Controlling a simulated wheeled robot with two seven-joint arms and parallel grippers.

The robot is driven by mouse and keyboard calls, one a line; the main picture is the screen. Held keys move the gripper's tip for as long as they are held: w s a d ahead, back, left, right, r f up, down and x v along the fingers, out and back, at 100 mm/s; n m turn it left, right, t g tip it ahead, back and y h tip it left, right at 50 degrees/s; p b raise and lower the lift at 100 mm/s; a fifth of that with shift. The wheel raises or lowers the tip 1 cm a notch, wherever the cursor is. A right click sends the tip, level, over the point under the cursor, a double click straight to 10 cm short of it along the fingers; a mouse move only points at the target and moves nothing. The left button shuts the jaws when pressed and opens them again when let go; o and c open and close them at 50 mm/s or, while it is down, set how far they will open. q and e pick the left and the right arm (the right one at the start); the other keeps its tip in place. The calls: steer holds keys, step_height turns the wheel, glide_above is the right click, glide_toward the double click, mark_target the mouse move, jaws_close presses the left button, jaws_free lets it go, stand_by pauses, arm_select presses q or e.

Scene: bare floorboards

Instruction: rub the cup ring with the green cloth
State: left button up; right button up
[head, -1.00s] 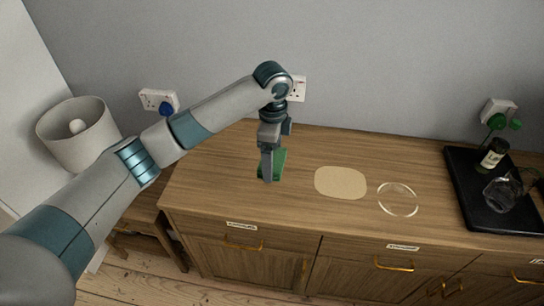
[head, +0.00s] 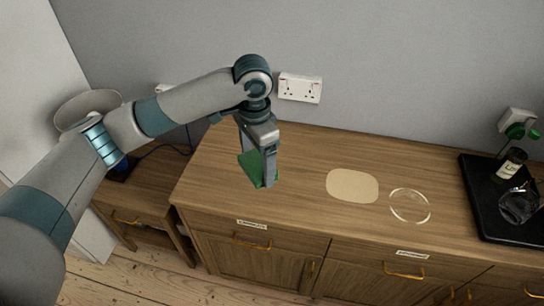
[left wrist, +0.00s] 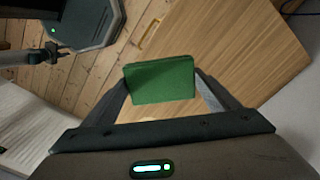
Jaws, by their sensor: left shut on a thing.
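My left gripper (head: 262,182) is shut on the green cloth (head: 252,166), which looks like a folded pad. It holds the cloth over the left part of the wooden sideboard top; I cannot tell the exact height. In the left wrist view the cloth (left wrist: 160,80) sits between the two fingers. The cup ring (head: 410,206) is a pale, thin circle on the sideboard top, to the right of the cloth and well apart from it. My right gripper is not in view.
A beige mat or patch (head: 352,186) lies on the sideboard (head: 300,160) left of the ring. A lamp (head: 75,105) stands at the left behind my arm.

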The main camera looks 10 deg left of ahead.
arm_select(q)
steer(key=s+a+r+n, duration=0.2)
steer(key=s+a+n, duration=0.4)
steer(key=s+n, duration=0.3)
steer(key=shift+s+a+r+n, duration=0.25)
steer(key=shift+s+a+n, duration=0.1)
steer(key=shift+s, duration=0.85)
steer(key=shift+w, duration=0.1)
